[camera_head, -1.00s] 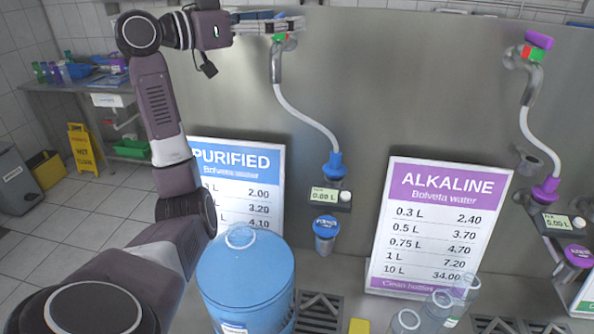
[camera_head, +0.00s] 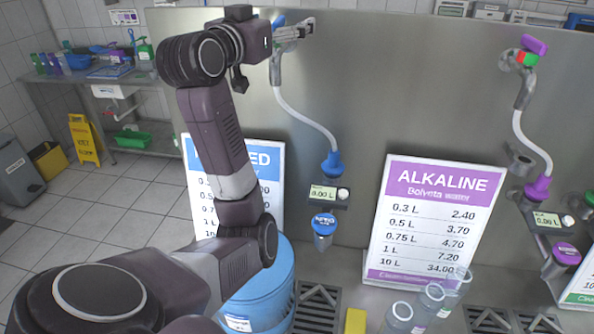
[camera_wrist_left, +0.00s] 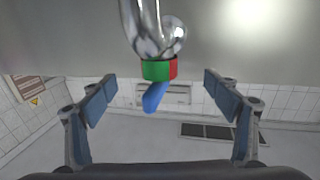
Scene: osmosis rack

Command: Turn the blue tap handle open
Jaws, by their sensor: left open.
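The blue tap handle (camera_wrist_left: 154,97) sits on a chrome tap with a green and red collar (camera_wrist_left: 158,70). In the left wrist view it hangs between my open left fingers (camera_wrist_left: 160,92), apart from both, slanting a little. In the head view a bit of the blue handle (camera_head: 279,20) shows behind my left gripper (camera_head: 306,29), which hides the collar. A white hose (camera_head: 305,118) runs from this tap down to a blue nozzle (camera_head: 332,164). My right gripper is not in view.
A purple tap handle (camera_head: 535,45) is on the tap at the right. The alkaline sign (camera_head: 430,220), clear bottles (camera_head: 432,300) and a blue barrel (camera_head: 265,290) stand below. The steel panel (camera_head: 410,90) between the taps is clear.

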